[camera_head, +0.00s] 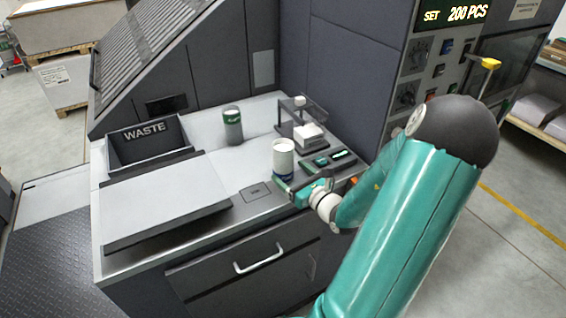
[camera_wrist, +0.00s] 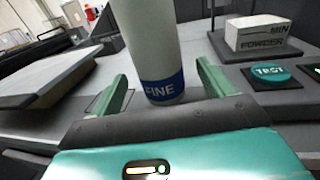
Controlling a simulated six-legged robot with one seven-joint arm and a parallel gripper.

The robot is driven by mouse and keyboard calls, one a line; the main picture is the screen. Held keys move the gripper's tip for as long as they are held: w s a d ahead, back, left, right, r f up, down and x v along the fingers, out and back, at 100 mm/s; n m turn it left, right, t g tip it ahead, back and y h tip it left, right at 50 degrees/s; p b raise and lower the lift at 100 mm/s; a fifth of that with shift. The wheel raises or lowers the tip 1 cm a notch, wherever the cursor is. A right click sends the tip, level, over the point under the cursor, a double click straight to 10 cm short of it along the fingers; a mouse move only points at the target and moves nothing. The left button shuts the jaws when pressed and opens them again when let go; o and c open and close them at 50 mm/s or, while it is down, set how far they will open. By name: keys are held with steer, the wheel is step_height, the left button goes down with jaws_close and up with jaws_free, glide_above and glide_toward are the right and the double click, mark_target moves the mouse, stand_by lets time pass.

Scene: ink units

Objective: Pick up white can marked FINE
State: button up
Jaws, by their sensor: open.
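The white can marked FINE (camera_head: 283,157) stands upright on the grey counter, with a blue band near its base. In the wrist view the can (camera_wrist: 155,50) rises between and just beyond my two green fingers, and the word FINE shows on its blue band. Its top is cut off there. My gripper (camera_wrist: 166,84) is open and empty, with one finger on each side of the can's lower part. In the head view my gripper (camera_head: 294,188) is low at the counter's front edge, close to the can. I cannot tell whether a finger touches it.
A grey can with green bands (camera_head: 233,128) stands behind left. The WASTE bin (camera_head: 151,147) and a flat pale plate (camera_head: 165,199) lie left. A small scale (camera_head: 311,146) holding a white block (camera_head: 309,132) and a button panel (camera_head: 331,159) are close on the right.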

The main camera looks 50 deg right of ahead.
mark_target(283, 166)
steer(key=w, duration=0.4)
steer(key=shift+d, duration=0.25)
steer(key=c, duration=1.1)
steer(key=shift+w+r, duration=0.1)
steer(key=shift+r, duration=0.05)
